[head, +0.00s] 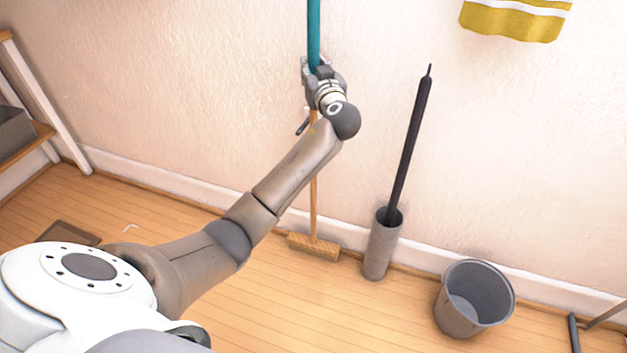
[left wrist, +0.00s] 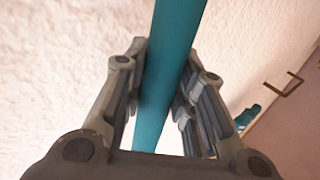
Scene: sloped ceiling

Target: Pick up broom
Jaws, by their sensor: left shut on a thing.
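The broom (head: 314,30) stands upright along the wall, with a teal upper handle, a thin wooden lower shaft and a wooden head (head: 313,247) at floor level by the baseboard. My left gripper (head: 316,70) is shut on the teal part of the handle. In the left wrist view the teal handle (left wrist: 168,70) runs between the two fingers of this gripper (left wrist: 160,85). My forearm and wrist hide part of the shaft in the head view. I cannot tell whether the broom head touches the floor. My right gripper is not in view.
A grey cylinder (head: 381,252) holding a long black closed umbrella-like thing (head: 410,150) stands just right of the broom head. A grey bucket (head: 447,318) is further right. A yellow cloth (head: 512,20) hangs above. A wooden shelf (head: 42,134) stands at the left.

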